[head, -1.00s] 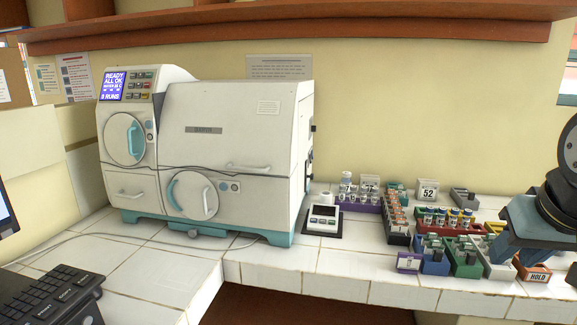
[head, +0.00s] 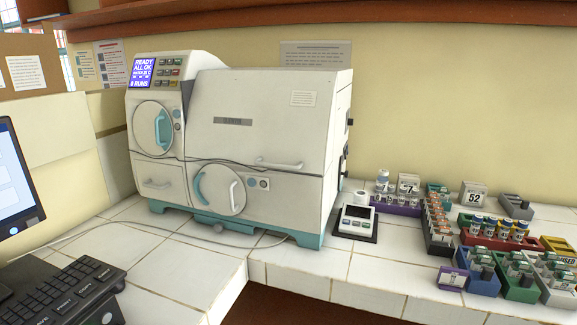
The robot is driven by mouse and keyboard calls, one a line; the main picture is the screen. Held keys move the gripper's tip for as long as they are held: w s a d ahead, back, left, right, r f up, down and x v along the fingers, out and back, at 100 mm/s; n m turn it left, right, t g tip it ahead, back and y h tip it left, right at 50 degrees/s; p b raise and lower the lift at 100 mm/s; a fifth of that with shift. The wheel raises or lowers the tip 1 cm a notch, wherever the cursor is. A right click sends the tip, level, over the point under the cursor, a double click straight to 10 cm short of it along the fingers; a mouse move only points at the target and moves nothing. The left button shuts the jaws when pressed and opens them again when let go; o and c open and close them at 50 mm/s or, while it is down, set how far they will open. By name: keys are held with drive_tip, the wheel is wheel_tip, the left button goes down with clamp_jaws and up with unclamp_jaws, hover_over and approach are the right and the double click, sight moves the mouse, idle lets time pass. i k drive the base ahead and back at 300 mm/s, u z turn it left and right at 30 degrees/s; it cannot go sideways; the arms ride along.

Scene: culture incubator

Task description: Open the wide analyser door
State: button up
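The analyser (head: 222,185) is a large white machine with teal feet, standing on the tiled bench left of centre in the head view. Its wide upper front panel (head: 250,135) has a white bar handle (head: 280,165) at its lower right and looks shut. A round door (head: 153,128) with a teal handle is at the upper left and looks shut. A dark cable runs across the front, just above the wide panel's lower edge. My gripper is not in view.
A small white device with a display (head: 356,219) stands right of the analyser. Racks of vials (head: 497,232) and coloured bins (head: 483,281) crowd the bench at right. A keyboard (head: 62,290) and monitor (head: 16,185) are at left. Bare tiles (head: 300,267) lie in front of the analyser.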

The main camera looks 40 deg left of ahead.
sight(282, 120)
drive_tip(key=u, duration=0.1)
drive_tip(key=k, duration=0.95)
drive_tip(key=u, duration=0.45)
drive_tip(key=i, duration=1)
